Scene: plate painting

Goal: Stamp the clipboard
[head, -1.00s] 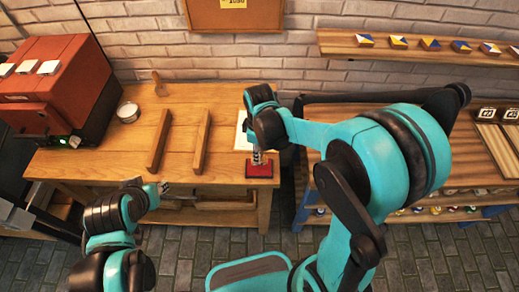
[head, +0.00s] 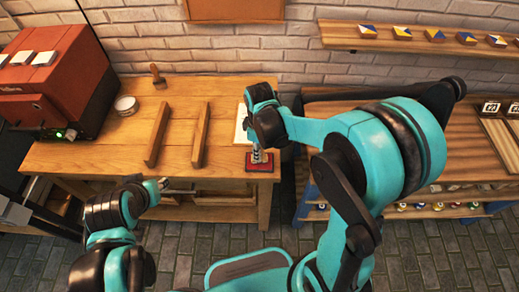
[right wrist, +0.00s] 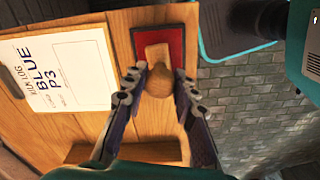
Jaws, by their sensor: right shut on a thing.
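The clipboard (right wrist: 62,75) lies on the wooden bench with a white sheet reading "KILN LOG BLUE P3". In the head view its white sheet (head: 241,122) shows partly behind my right arm. A red ink pad (right wrist: 174,42) with a dark rim lies beside it near the bench's front right corner; it also shows in the head view (head: 262,167). My right gripper (right wrist: 160,80) is shut on a wooden stamp (right wrist: 163,82), held over the pad. Whether the stamp touches the pad I cannot tell. My left gripper (head: 164,184) is by the bench's front edge, too small to read.
Two wooden bars (head: 158,135) stand mid-bench, with a round tin (head: 126,108) and a small wooden-handled tool (head: 158,77) behind. A red kiln-like box (head: 62,75) is at left. A second bench (head: 455,150) is at right. The bench's left front is clear.

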